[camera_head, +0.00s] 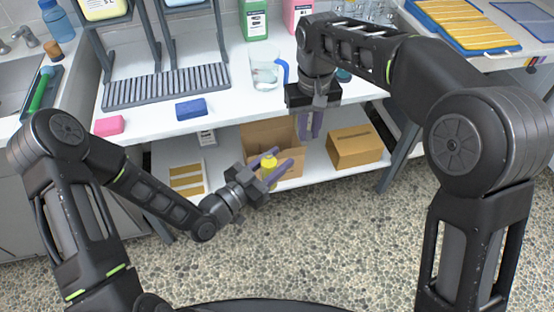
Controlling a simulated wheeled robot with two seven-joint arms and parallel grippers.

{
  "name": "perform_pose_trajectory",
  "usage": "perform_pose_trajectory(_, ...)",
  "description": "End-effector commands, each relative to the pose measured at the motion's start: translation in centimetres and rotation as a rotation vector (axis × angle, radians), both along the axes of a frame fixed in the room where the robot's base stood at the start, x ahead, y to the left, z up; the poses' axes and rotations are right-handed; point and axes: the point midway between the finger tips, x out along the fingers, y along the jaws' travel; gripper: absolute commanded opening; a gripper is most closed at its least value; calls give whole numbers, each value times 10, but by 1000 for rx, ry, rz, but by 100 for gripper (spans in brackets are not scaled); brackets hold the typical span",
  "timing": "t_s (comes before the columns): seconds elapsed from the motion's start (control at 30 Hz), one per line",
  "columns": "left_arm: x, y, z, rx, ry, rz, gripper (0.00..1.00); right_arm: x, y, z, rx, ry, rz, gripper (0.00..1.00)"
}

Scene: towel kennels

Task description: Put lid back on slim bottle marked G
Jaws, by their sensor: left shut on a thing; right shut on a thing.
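My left gripper (276,170) is shut on a small yellow thing (270,161), which looks like a slim bottle. It is held in front of the lower shelf, beyond the counter's front edge. Any letter on it is too small to read. My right gripper (312,126) points down at the counter's front edge, above and to the right of the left gripper. Its purple fingers are close together on a small thing that I cannot make out. The two grippers are apart. No lid shows clearly.
On the white counter (235,105) stand a clear jug (266,70) with a blue handle, a green bottle (254,22), a grey rack (165,88), a blue block (191,109) and a pink block (109,125). Cardboard boxes (357,147) sit on the lower shelf. The floor in front is clear.

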Motion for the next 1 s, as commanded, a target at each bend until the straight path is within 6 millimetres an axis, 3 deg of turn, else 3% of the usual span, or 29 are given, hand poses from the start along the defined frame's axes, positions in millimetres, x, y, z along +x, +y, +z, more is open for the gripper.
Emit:
perform_pose_trajectory(0.1, 0, 0, 0, -1, -1, 0, 0, -11, 43, 19, 1, -3, 80, 0)
perform_pose_trajectory(0.33, 0, 0, 0, -1, -1, 0, 0, -36, 92, 50, 0, -2, 177, 0)
perform_pose_trajectory(0.47, 0, 0, 0, -1, -1, 0, 0, -44, 93, 64, 0, -1, 186, 0)
perform_pose_trajectory(1.0, 0, 0, 0, -1, -1, 0, 0, -48, 89, 59, 0, 0, 188, 0)
